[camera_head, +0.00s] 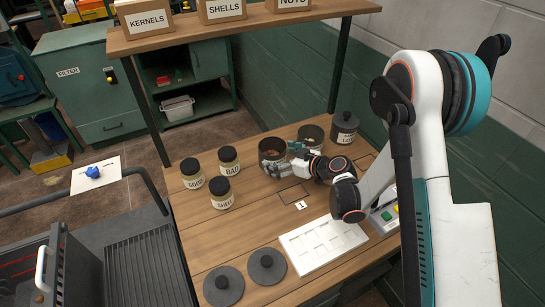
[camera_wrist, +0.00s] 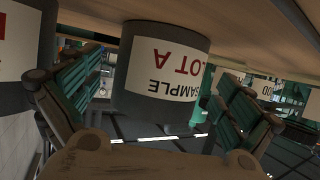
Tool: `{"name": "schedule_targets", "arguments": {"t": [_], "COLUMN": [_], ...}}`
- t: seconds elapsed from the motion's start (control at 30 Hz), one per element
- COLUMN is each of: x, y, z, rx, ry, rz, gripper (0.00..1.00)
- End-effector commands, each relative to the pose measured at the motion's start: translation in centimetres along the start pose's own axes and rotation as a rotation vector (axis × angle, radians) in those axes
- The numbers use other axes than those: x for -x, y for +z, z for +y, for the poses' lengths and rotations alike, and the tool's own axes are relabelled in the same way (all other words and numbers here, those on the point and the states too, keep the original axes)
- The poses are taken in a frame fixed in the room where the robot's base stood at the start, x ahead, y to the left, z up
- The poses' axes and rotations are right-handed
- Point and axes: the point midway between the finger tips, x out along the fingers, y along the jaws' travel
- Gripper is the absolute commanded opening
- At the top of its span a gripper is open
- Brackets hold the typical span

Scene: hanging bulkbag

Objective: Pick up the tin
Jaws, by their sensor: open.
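A dark grey tin with a white label reading "SAMPLE LOT A" (camera_wrist: 165,65) appears upside down in the wrist view, between the spread fingers of my gripper (camera_wrist: 160,105). A gap shows between the tin and the fingers. In the head view, my gripper (camera_head: 286,157) reaches left over the table, fingers at the near side of an open-topped dark tin (camera_head: 271,144). A second open-topped tin (camera_head: 311,133) stands behind my gripper, and a lidded tin (camera_head: 344,127) stands to its right. My gripper is open and holds nothing.
Three lidded jars (camera_head: 221,190) stand left of my gripper on the wooden table (camera_head: 240,240). Two round lids (camera_head: 267,266) and a white tray (camera_head: 322,243) lie nearer. A shelf with labelled boxes (camera_head: 222,11) spans above. Another tin (camera_wrist: 18,45) is close at the wrist view's left.

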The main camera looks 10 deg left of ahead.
Motion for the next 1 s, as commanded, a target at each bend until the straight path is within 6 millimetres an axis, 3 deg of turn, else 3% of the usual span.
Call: {"name": "schedule_targets", "arguments": {"t": [0.23, 0.5, 0.77, 1.0], "x": [-3.6, -4.0, -4.0, -4.0], "y": [-0.4, -0.5, -0.5, -0.5], "z": [0.0, 0.0, 0.0, 0.0], "rx": [0.001, 0.0, 0.0, 0.0], "ry": [-0.002, 0.0, 0.0, 0.0], "rz": [-0.001, 0.0, 0.0, 0.0], "gripper": [0.99, 0.99, 0.45, 0.45]}}
